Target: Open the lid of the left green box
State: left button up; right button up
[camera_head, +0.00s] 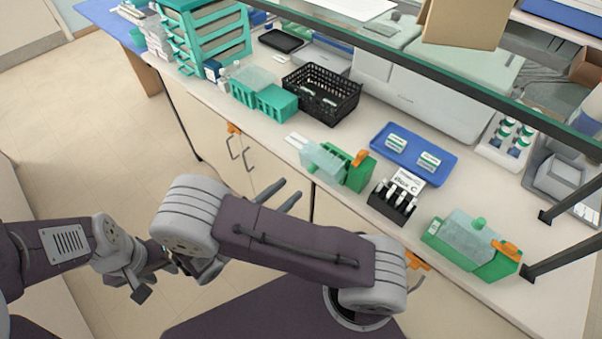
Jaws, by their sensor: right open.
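The left green box (359,177) stands near the front edge of the bench, with an orange clip on it. A pale translucent lid (322,162) shows at its left part; I cannot tell how it sits. A second green box (493,268) stands at the right, with a translucent lid (468,236) and green knob on top. My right gripper (281,195) is open and empty, its two fingers showing past my arm link, in front of and below the left box. My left gripper (140,284) is far left over the floor, away from both boxes; its jaws are unclear.
A black rack with bottles (391,209) stands between the boxes. A blue tray (414,169) with two small items lies behind. A black basket (321,92) and teal racks (277,103) are further left. A shelf edge (440,72) runs above the bench.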

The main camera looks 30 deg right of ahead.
aim_at(310, 172)
jog(key=p+x, duration=0.1)
jog(key=x, duration=0.6)
jog(key=shift+s+d+p, duration=0.15)
jog(key=shift+p, duration=0.25)
jog(key=shift+w+d, duration=0.25)
jog(key=shift+d, duration=0.15)
pick_arm(q)
jog(key=shift+s+r, duration=0.2)
jog(key=shift+r, duration=0.6)
pick_arm(e)
grip_shut()
